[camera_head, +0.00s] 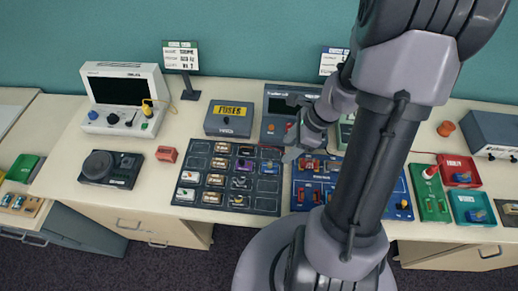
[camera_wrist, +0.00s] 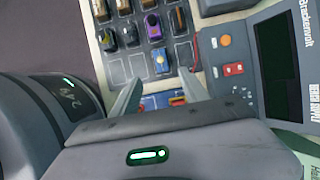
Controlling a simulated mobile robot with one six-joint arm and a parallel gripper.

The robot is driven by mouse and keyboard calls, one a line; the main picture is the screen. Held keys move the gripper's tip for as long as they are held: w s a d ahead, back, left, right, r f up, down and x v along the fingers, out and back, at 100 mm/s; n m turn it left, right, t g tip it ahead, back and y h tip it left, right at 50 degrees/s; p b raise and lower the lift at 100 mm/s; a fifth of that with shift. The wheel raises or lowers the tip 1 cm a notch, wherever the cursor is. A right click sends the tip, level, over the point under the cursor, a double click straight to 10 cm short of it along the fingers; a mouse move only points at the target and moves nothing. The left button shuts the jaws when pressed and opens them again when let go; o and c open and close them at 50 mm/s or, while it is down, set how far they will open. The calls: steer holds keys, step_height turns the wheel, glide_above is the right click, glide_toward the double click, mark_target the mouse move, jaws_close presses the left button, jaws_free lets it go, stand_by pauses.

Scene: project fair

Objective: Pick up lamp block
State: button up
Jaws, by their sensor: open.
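My gripper (camera_head: 290,154) hangs over the table at the right edge of the dark grid tray (camera_head: 188,210). In the wrist view my gripper (camera_wrist: 158,76) has its two fingers spread, with nothing between them. A blue block (camera_wrist: 162,63) with a light top lies in a tray cell just past the fingertips; it also shows in the head view (camera_head: 269,167). No readable label tells me which one is the lamp block.
The blue board (camera_head: 300,201) with red parts lies right of the tray. The grey instrument (camera_head: 275,128) with a dark screen stands behind, and the yellow-labelled box (camera_head: 229,117) is behind the tray. A red box (camera_head: 166,154) sits left. Several tray cells are empty.

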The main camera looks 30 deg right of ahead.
mark_target(271, 165)
steer(key=b+x, duration=0.5)
steer(key=x, duration=0.8)
steer(key=shift+d, duration=0.15)
jaws_close()
